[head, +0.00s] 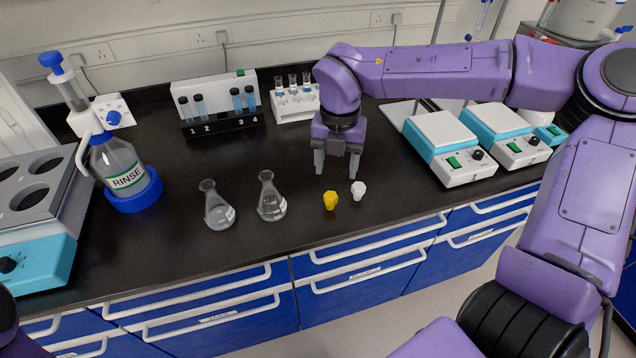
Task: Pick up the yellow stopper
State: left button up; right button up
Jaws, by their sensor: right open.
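The small yellow stopper (330,200) stands on the black bench top near its front edge, in the head view. A white stopper (358,190) is just to its right. My right gripper (337,170) points down with its two fingers apart and nothing between them. It is behind the yellow stopper in the picture, apart from it. My left gripper is not in view; only a dark purple bit of my body shows at the lower left edge.
Two glass flasks (271,197) stand left of the yellow stopper. A RINSE bottle (118,165) is farther left. A numbered tube rack (217,103) and a white rack (295,103) stand behind. Two hotplates (447,147) are to the right. Bench is clear around the stoppers.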

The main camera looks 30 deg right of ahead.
aim_at(331, 194)
jog(key=shift+w+f, duration=0.2)
jog(key=shift+w, duration=0.2)
jog(key=f, duration=0.3)
jog(key=f+p, duration=0.1)
jog(key=f, duration=0.6)
jog(key=shift+s+a, duration=0.2)
jog(key=shift+a, duration=0.15)
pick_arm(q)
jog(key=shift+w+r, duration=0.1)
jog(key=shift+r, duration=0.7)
pick_arm(e)
jog(key=c, duration=1)
